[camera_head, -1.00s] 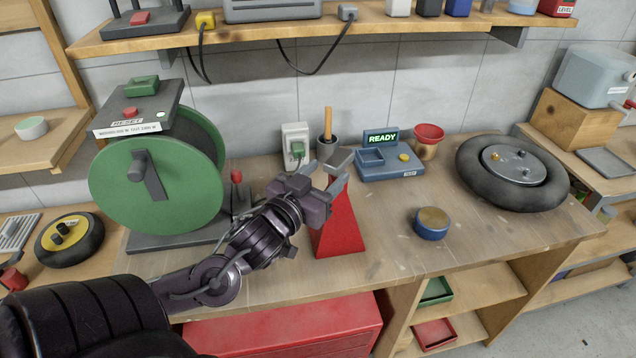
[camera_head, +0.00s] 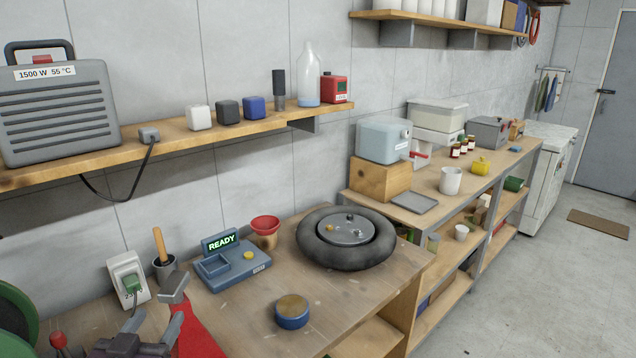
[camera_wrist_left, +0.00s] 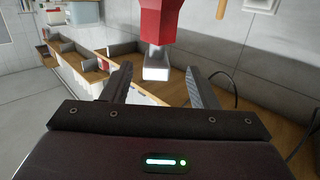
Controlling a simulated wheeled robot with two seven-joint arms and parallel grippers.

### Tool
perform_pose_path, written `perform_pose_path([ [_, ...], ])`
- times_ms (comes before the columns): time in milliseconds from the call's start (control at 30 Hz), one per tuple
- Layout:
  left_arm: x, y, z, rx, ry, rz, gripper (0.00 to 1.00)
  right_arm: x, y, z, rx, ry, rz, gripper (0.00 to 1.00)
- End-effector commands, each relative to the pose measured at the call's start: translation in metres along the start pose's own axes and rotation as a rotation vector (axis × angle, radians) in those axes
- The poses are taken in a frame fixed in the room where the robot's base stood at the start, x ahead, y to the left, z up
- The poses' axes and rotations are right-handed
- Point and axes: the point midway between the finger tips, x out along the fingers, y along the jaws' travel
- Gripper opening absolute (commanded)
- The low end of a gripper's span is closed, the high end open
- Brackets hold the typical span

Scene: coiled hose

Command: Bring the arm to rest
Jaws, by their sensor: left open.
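My left gripper (camera_head: 157,319) is at the bottom left of the head view, over the bench. Its fingers are apart and nothing shows between them. A red tapered stand (camera_head: 200,342) with a grey block (camera_head: 173,287) at its top is close beside the fingers. In the left wrist view the open fingers (camera_wrist_left: 160,76) point toward the grey block (camera_wrist_left: 157,67) and the red stand (camera_wrist_left: 158,20). I cannot tell whether they touch. Most of my left arm is outside the head view. My right gripper is not in view.
The green hose reel (camera_head: 14,318) is cut off at the left edge. A socket box (camera_head: 129,279), a blue READY device (camera_head: 231,264), a red-rimmed pot (camera_head: 265,230), a blue round tin (camera_head: 292,312) and a black tyre (camera_head: 346,237) stand on the bench. Bare wood surrounds the tin.

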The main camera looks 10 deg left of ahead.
Motion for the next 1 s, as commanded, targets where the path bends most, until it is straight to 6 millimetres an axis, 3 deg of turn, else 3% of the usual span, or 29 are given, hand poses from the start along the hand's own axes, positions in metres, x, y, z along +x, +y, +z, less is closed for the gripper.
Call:
perform_pose_path([
  [167, -0.018, 0.005, 0.075, 0.014, -0.329, -0.09, 0.54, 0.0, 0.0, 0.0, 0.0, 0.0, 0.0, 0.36],
  [300, -0.05, 0.032, 0.133, 0.054, -0.645, -0.072, 0.54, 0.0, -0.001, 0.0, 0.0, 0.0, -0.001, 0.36],
  [500, -0.089, 0.073, 0.169, 0.114, -0.931, 0.032, 0.54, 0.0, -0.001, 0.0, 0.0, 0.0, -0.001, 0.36],
  [767, -0.133, 0.119, 0.183, 0.191, -1.177, 0.208, 0.54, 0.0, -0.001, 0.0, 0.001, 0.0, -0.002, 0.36],
  [1000, -0.117, 0.123, 0.252, 0.205, -1.217, 0.215, 0.54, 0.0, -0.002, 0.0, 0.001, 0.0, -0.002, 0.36],
])
